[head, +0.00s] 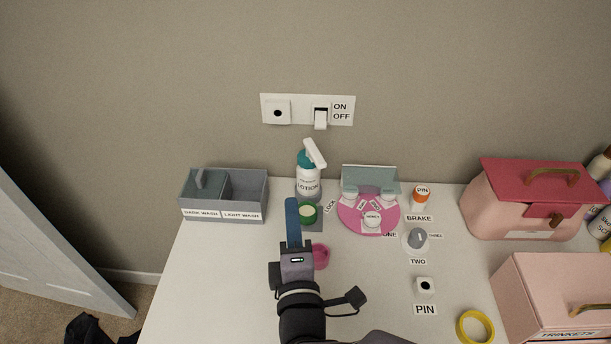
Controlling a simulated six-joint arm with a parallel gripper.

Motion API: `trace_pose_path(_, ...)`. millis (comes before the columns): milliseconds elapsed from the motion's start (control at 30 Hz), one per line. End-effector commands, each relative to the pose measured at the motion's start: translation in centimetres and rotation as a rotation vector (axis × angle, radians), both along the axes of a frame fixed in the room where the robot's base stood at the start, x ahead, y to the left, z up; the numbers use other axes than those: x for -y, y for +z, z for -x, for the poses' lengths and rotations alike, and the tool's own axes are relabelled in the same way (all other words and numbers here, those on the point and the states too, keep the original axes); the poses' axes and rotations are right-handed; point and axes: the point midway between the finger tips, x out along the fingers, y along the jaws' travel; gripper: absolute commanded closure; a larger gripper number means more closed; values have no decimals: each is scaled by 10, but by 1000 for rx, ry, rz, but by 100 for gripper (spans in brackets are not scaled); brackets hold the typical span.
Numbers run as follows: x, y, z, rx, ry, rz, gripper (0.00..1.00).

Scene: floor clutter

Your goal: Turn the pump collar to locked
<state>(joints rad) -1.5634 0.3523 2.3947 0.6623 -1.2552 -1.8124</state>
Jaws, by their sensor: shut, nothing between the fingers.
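The lotion pump bottle (308,183) stands upright at the back of the table, against the wall side. Its teal pump collar (304,160) sits under a white pump head (316,153), whose spout slants toward the lower right. A small label reading LOCK (329,207) lies to the right of the bottle; any other label there is hidden or too small to read. My gripper (292,204) is in front of the bottle and slightly left of it in the picture. Its blue fingers are shut and empty, apart from the collar.
A grey divided bin (248,204) is left. The front left tabletop is clear.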

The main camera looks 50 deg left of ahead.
Motion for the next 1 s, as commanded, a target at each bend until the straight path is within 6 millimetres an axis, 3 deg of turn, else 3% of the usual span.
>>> trace_pose_path(267,-14,0,-11,-2,-2,0,100)
trace_pose_path(767,-81,1,-60,-4,-2,0,100)
trace_pose_path(1000,-70,1,-87,-2,-1,1,100)
